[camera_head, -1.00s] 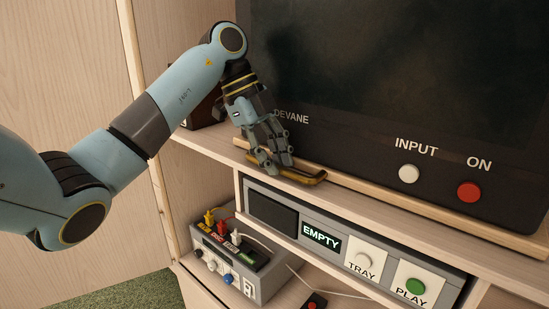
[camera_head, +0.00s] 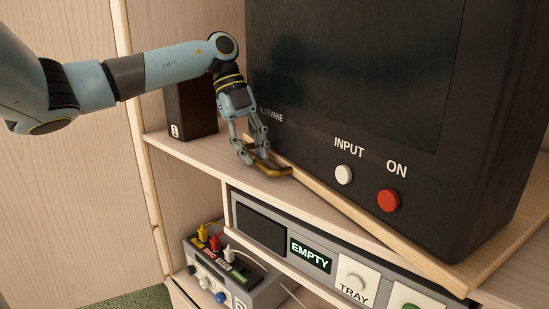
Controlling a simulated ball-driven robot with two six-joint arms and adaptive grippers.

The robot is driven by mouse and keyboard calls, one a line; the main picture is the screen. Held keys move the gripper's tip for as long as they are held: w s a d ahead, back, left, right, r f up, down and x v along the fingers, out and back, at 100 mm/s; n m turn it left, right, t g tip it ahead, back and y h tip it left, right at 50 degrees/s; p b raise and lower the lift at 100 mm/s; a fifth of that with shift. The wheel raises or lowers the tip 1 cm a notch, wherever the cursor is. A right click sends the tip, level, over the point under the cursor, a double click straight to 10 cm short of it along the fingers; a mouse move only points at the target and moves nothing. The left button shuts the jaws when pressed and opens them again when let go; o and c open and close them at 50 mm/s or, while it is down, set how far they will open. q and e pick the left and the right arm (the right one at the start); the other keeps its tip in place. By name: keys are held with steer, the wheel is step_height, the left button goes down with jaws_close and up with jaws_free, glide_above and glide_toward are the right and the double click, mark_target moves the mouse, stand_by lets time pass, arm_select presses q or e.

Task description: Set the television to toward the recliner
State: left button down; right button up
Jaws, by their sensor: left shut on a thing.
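The television (camera_head: 350,85) is a large black set with a dark screen, a white INPUT button (camera_head: 343,174) and a red ON button (camera_head: 388,200). A brass-coloured handle (camera_head: 275,171) sticks out from the board's front left. My left gripper (camera_head: 254,160) points down at the handle, with its fingers shut on it. My right gripper is not in view. The recliner is not in view.
A dark box (camera_head: 191,109) stands on the shelf left of the television. Below are a player (camera_head: 262,222) reading EMPTY with a TRAY button (camera_head: 356,275), and a grey switch box (camera_head: 255,288) with coloured plugs. Green carpet (camera_head: 132,298) shows at lower left.

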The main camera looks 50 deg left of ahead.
arm_select(q)
steer(key=shift+a, duration=0.1)
steer(key=c, duration=1.6)
jaws_free()
steer(key=shift+w, duration=0.1)
steer(key=o, duration=0.3)
steer(key=shift+a, duration=0.2)
steer(key=shift+d, duration=0.1)
steer(key=shift+r, duration=0.2)
steer(key=v, duration=1.1)
steer(key=shift+a+r, duration=0.25)
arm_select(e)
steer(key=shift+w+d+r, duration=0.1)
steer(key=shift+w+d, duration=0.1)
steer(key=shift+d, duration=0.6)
